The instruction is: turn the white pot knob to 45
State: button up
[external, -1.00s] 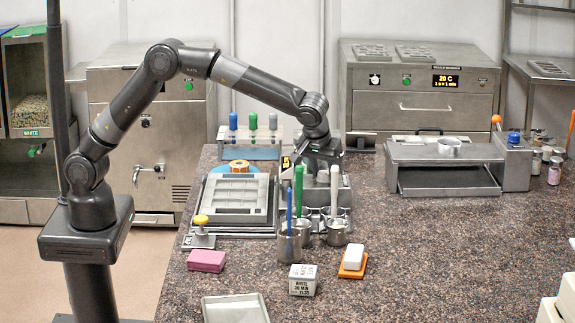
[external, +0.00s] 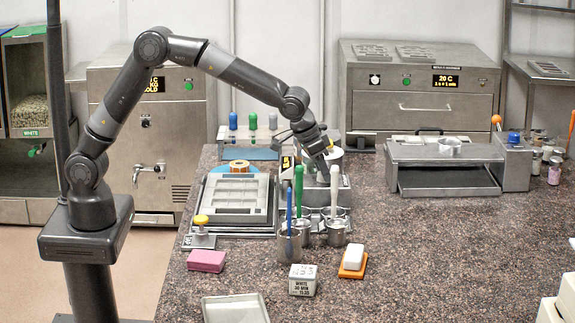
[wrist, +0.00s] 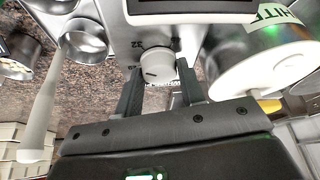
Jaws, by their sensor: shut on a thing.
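The white pot knob (wrist: 156,68) is a round white dial with a dark pointer line, on a metal panel in the wrist view. Scale numbers are printed around it, a 32 readable at its upper left. My gripper (wrist: 159,78) has a dark finger on each side of the knob and is shut on it. In the external view my gripper (external: 328,168) reaches down at the metal warmer unit (external: 345,190); the knob itself cannot be made out there. A white pot (wrist: 265,75) with a green-edged WHITE label is right of the knob in the wrist view.
Metal jugs (external: 289,246) with blue, green and white-handled tools stand just in front of the unit. A white handle (wrist: 40,115) and jug show at left in the wrist view. A grey mould (external: 236,195) lies left.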

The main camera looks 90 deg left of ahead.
jog(key=m, duration=0.1)
jog(key=m+h, duration=0.1)
jog(key=m, duration=0.2)
jog(key=shift+a+m+h, duration=0.25)
jog(key=shift+m+h, duration=0.05)
jog(key=shift+h, duration=0.1)
jog(key=m+h, duration=0.1)
jog(key=m, duration=0.3)
jog(key=shift+w+a+m+h, duration=0.1)
jog(key=shift+m+h, duration=0.2)
jog(key=shift+h, duration=0.1)
jog(key=m, duration=0.2)
jog(key=m+g+h, duration=0.1)
jog(key=m, duration=0.1)
jog(key=shift+g, duration=0.3)
jog(key=shift+w+m+g+h, duration=0.15)
jog(key=shift+m+g, duration=0.25)
jog(key=shift+m, duration=0.75)
jog(key=shift+m+g+h, duration=0.25)
jog(key=shift+m+g, duration=0.15)
jog(key=shift+m, duration=0.75)
jog(key=shift+a, duration=0.1)
jog(key=o, duration=1)
